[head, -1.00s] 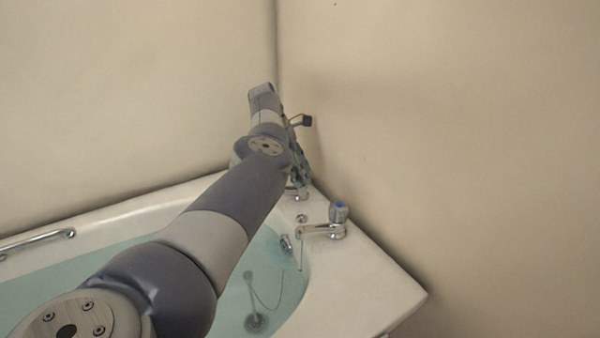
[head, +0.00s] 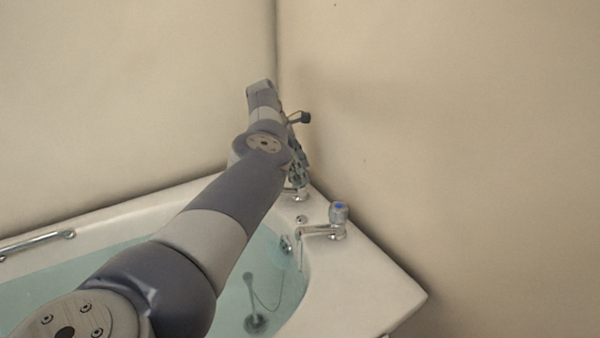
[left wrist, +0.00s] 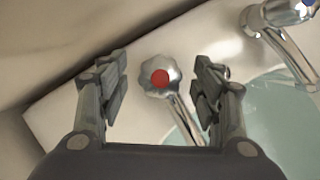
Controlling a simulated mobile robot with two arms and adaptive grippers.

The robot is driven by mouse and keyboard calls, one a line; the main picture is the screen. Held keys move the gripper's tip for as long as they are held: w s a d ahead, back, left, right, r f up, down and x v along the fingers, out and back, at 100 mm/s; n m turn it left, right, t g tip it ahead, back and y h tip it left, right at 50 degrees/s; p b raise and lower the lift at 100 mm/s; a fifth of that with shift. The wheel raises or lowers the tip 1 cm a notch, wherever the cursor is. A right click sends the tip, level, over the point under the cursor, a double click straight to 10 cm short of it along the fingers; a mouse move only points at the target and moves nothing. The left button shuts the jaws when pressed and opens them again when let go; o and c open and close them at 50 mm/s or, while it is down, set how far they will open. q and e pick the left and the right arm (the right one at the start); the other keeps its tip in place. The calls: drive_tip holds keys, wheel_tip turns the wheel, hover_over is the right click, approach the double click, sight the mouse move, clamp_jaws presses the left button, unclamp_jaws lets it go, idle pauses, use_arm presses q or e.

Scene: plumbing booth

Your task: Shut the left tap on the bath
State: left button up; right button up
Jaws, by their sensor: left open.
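The left tap has a chrome handle with a red cap (left wrist: 160,78) in the left wrist view, and its spout runs down and to the right from it. In the head view only the lower part of this tap (head: 298,194) shows; my left arm and gripper hide the rest. My left gripper (left wrist: 160,88) is open, with one finger on each side of the red-capped handle and gaps visible on both sides. In the head view this gripper (head: 299,172) is above the tap at the bath's far corner. My right gripper is not in view.
The right tap (head: 338,222), with a blue cap, stands nearby on the white bath rim (head: 365,285). The bath holds water (head: 130,255), with a plug and chain (head: 255,320). Two walls meet close behind the left tap. A chrome rail (head: 38,241) is on the left rim.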

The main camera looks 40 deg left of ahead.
use_arm(q)
drive_tip(key=v, duration=1.1)
drive_tip(key=shift+s+d+f, duration=0.1)
drive_tip(key=shift+f, duration=0.1)
